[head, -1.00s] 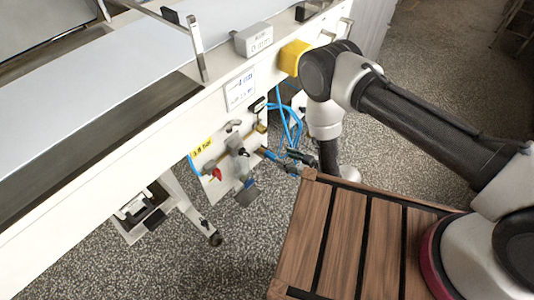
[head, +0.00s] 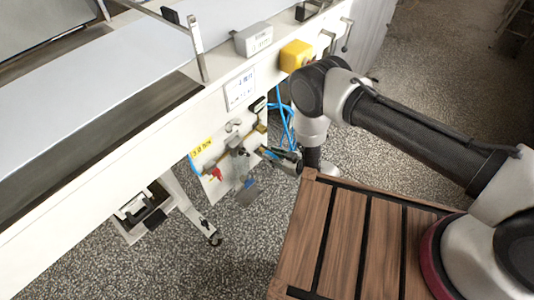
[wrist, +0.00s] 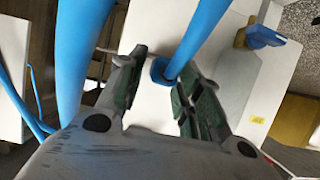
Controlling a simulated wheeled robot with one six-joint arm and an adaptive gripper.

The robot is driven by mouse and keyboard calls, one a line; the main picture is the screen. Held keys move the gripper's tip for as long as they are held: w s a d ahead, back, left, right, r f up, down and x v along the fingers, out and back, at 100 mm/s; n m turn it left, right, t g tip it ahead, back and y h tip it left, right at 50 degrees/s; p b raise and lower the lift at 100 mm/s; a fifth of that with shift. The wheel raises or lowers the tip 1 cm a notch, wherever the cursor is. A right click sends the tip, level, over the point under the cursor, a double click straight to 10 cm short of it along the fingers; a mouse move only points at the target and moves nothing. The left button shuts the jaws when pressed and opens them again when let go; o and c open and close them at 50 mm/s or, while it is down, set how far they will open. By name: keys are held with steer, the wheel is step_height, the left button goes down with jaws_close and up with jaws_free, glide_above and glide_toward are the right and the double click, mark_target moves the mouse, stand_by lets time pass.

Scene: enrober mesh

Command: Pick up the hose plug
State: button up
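My gripper (head: 286,160) is at the side panel of the white machine, by the blue hoses (head: 285,115). In the wrist view my gripper (wrist: 160,72) is open, with one finger on each side of a blue tubular piece (wrist: 188,45) that has a round blue collar at its lower end. This looks like the hose plug, but I cannot tell for sure where plug and hose divide. The collar lies between the fingertips, in front of a white surface; I see no closed grip on it. In the head view the fingers largely hide this spot.
A blue-handled valve (wrist: 265,36) shows at right in the wrist view. Another thick blue hose (wrist: 80,50) passes close left. A slatted wooden top (head: 345,235) lies below my arm.

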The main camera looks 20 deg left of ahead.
jaws_close()
steer(key=shift+r, duration=0.15)
